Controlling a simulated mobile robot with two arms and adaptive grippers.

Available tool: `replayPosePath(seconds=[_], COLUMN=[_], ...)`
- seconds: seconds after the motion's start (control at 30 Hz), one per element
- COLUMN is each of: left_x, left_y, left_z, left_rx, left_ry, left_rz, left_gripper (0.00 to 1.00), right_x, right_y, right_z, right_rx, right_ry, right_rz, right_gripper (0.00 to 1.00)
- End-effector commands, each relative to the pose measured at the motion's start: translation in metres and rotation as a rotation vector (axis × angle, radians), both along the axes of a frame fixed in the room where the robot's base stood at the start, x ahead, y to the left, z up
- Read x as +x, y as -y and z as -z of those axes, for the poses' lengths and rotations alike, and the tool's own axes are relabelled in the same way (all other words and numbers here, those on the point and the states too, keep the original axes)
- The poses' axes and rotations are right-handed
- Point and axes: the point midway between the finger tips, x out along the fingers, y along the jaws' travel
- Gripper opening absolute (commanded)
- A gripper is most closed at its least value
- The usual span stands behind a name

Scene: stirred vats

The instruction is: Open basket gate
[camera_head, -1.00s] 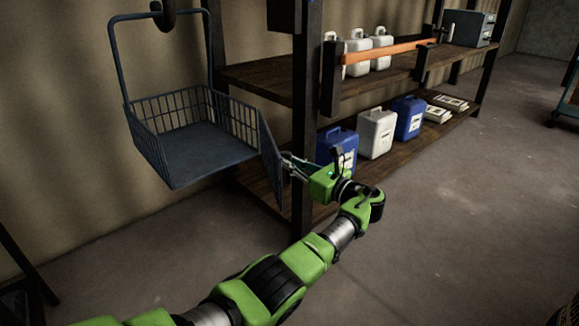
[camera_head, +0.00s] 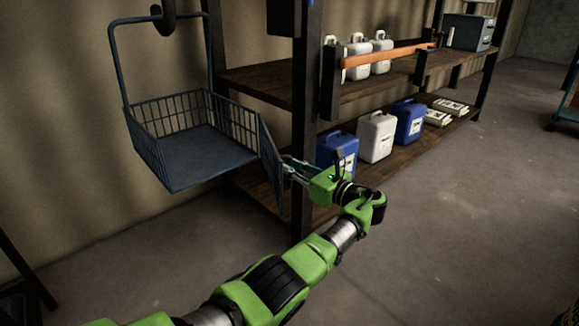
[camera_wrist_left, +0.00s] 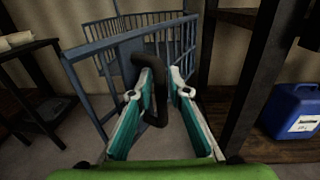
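The dark blue wire basket (camera_head: 195,148) hangs at the left from a dark hook (camera_head: 162,15) by its tall handle, and looks empty. Its gate (camera_head: 269,156) is swung outward at the basket's right end, leaving a gap there. My left gripper (camera_head: 287,170) is at the gate's outer side. In the left wrist view, the gripper (camera_wrist_left: 162,76) has its fingers apart around a black curved handle (camera_wrist_left: 156,95) in front of the gate bars (camera_wrist_left: 95,85). The right finger seems clear of the handle. My right gripper is out of view.
A dark shelf post (camera_head: 304,130) stands close to the gate and gripper. The lower shelf (camera_head: 395,150) holds blue and white jugs. An orange bar (camera_head: 390,53) crosses the upper shelf front. The floor at right (camera_head: 460,230) is clear.

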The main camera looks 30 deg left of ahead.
Motion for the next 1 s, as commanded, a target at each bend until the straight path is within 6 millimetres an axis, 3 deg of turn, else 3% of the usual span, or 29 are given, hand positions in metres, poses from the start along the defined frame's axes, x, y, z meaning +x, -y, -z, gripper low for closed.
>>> replayPosePath(seconds=[0.17,0.6,0.77,1.0], left_x=[-0.005,-0.031,-0.036,-0.037], left_y=[0.018,0.099,0.111,0.113], left_z=[0.000,0.000,0.001,0.000], left_rx=[-0.001,-0.001,0.001,0.000], left_ry=[0.000,-0.001,-0.002,-0.001], left_rz=[0.005,0.001,0.000,-0.001], left_gripper=[0.17,0.17,0.17,0.17], right_x=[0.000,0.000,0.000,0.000], right_y=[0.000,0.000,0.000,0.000], right_z=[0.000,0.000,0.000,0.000], right_rx=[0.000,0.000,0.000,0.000], right_ry=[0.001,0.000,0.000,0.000], right_rz=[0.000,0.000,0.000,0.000], right_gripper=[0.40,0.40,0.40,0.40])
